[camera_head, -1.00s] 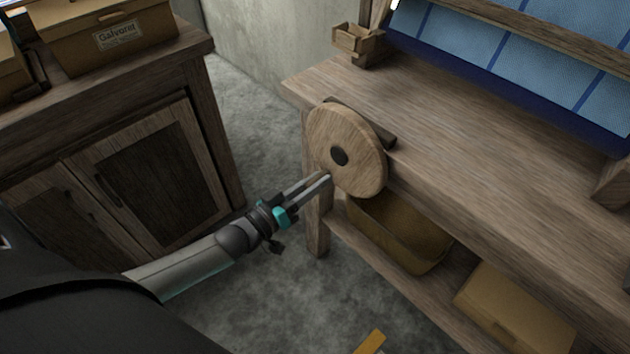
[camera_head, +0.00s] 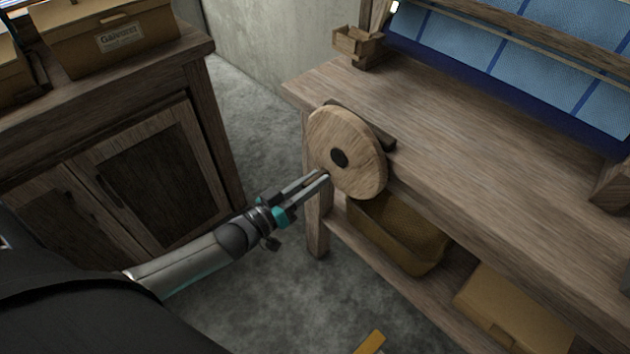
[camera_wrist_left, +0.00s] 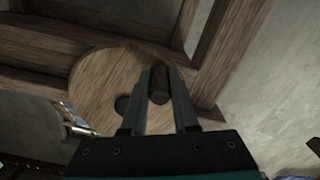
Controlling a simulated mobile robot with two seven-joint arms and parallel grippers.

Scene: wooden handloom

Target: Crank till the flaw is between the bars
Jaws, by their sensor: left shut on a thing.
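The crank is a round wooden disc (camera_head: 358,130) with a dark hub, mounted at the front left of the loom's bench. It also shows in the left wrist view (camera_wrist_left: 95,85). My left gripper (camera_head: 325,175) is at the disc's lower left edge. In the left wrist view its two fingers (camera_wrist_left: 160,88) are shut on the crank's short dark handle (camera_wrist_left: 159,84). The blue cloth (camera_head: 500,55) with darker stripes lies at the upper right under a wooden bar (camera_head: 540,38). I see no flaw on the visible part of the cloth. My right gripper is not in view.
A wooden cabinet (camera_head: 140,165) with boxes (camera_head: 110,35) on top stands at the left. A small wooden box (camera_head: 357,43) is fixed by the loom post. A basket (camera_head: 395,235) and a cardboard box (camera_head: 515,310) sit on the lower shelf. Grey floor lies between cabinet and loom.

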